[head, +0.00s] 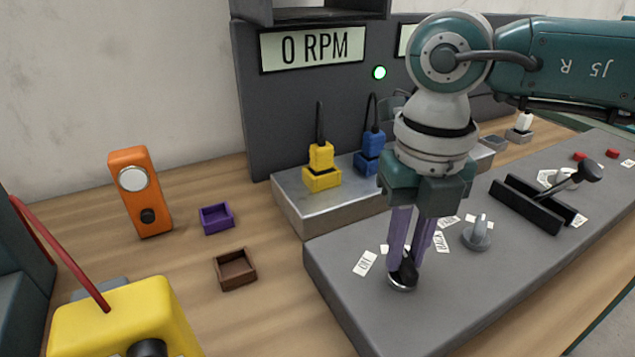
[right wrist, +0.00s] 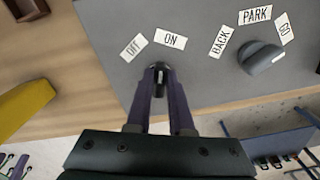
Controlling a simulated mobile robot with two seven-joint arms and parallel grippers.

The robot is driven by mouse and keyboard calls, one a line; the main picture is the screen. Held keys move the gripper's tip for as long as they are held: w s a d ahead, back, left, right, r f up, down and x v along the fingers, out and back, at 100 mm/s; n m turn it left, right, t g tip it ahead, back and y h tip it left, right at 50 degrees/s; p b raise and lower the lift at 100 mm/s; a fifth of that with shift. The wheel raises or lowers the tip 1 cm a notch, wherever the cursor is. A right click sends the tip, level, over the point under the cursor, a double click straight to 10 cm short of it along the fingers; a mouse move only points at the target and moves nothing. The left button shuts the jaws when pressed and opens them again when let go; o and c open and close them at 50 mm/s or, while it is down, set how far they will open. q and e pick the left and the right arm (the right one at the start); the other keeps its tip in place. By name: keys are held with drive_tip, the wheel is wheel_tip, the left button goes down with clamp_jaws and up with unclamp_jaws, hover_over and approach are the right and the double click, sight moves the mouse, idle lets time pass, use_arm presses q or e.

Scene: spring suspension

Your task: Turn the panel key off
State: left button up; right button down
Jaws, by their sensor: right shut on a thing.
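The black panel key (head: 406,274) stands in a round silver base near the left end of the grey panel (head: 335,270). My right gripper (head: 403,262) points down from above, its purple fingers shut on the key. In the right wrist view the key (right wrist: 159,80) sits between the fingertips (right wrist: 158,90). My left gripper is not in view.
A grey selector knob (head: 477,235) with BACK, PARK and GO labels is close beside the key. A black lever (head: 575,180) stands farther right. Yellow (head: 321,168) and blue (head: 370,150) plugs stand behind. The display (head: 313,48) reads 0 RPM; a green light (head: 379,72) glows.

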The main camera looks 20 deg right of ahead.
use_arm(q)
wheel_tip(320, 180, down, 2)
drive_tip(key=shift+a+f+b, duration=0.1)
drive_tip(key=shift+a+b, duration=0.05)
drive_tip(key=shift+b, duration=0.8)
use_arm(e)
drive_tip(key=n, duration=0.4)
drive_tip(key=shift+a+n, duration=0.15)
drive_tip(key=shift+n, duration=0.15)
use_arm(q)
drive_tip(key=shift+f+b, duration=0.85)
drive_tip(key=shift+b, duration=0.05)
use_arm(e)
drive_tip(key=n, duration=0.3)
drive_tip(key=shift+a+n, duration=0.15)
drive_tip(key=shift+n, duration=0.15)
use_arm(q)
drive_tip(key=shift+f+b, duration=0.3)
use_arm(e)
drive_tip(key=shift+n, duration=0.7)
drive_tip(key=c, duration=0.8)
unclamp_jaws()
wheel_tip(320, 180, up, 10)
